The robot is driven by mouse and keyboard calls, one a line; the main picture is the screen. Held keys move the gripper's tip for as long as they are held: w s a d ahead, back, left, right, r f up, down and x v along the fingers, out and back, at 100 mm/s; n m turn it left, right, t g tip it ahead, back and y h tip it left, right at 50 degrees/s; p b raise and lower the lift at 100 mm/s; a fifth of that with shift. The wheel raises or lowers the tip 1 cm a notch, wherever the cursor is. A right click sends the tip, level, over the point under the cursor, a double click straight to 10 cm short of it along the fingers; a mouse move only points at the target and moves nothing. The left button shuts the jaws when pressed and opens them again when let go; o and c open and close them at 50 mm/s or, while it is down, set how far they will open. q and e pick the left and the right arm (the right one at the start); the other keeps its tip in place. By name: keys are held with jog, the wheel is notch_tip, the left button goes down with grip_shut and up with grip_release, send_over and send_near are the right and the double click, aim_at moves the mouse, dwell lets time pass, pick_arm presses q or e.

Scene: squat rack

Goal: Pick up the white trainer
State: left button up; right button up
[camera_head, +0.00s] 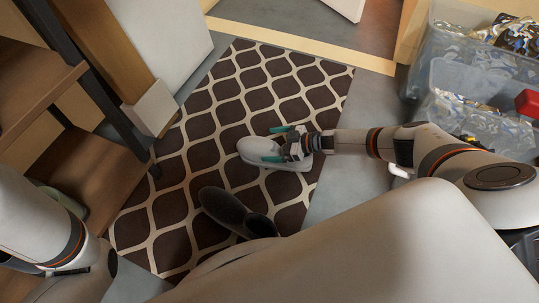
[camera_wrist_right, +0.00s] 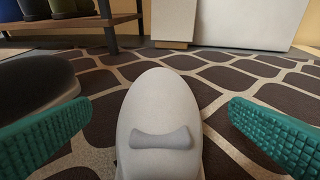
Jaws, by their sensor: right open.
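The white trainer (camera_head: 259,149) lies on the brown and cream patterned rug in the head view. My right gripper (camera_head: 274,143) is over it, with its teal fingers open. In the right wrist view the trainer (camera_wrist_right: 165,115) fills the middle, with a grey patch on its top. It sits between the two spread teal fingers of the right gripper (camera_wrist_right: 160,133), with a gap to each side. The trainer's rear is partly hidden by the gripper in the head view. My left arm comes in at the left, but its gripper does not show.
A dark shoe (camera_head: 228,209) lies on the rug (camera_head: 190,245) nearby; it also shows at the left of the right wrist view (camera_wrist_right: 35,88). A wooden shelf (camera_head: 85,175) stands at the left. Clear bins (camera_head: 465,75) with patterned contents stand at the right.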

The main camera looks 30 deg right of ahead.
jog(key=shift+x, duration=0.9)
jog(key=shift+c, duration=0.6)
jog(key=c, duration=0.9)
jog(key=shift+c, duration=1.1)
jog(key=shift+r, duration=0.1)
jog(key=shift+r, duration=0.1)
